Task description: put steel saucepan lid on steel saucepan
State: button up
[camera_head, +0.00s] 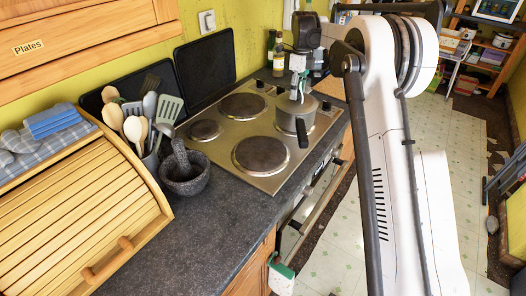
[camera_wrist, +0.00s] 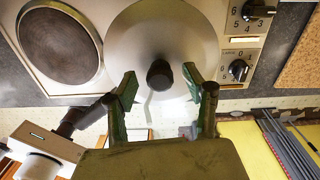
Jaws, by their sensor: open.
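The round steel lid (camera_wrist: 165,35) with a black knob (camera_wrist: 160,75) fills the upper middle of the wrist view. It appears to lie on top of the saucepan, whose rim is hidden beneath it. My gripper (camera_wrist: 160,83) is open, with one green finger on each side of the knob and visible gaps to it. In the head view my gripper (camera_head: 298,88) points down just above the saucepan.
The steel hob (camera_head: 222,143) has several bare dark plates left of the saucepan. Bottles (camera_head: 278,55) stand behind it by the wall. A mortar (camera_head: 186,181) and a utensil holder stand on the dark counter (camera_head: 195,240). Control knobs (camera_wrist: 239,70) lie beside the lid.

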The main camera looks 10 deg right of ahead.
jog(key=shift+w+r+p, duration=0.1)
jog(key=shift+r+p, duration=1.75)
jog(key=shift+r, duration=2.05)
notch_tip(320, 180, up, 12)
jog(key=shift+d, duration=0.15)
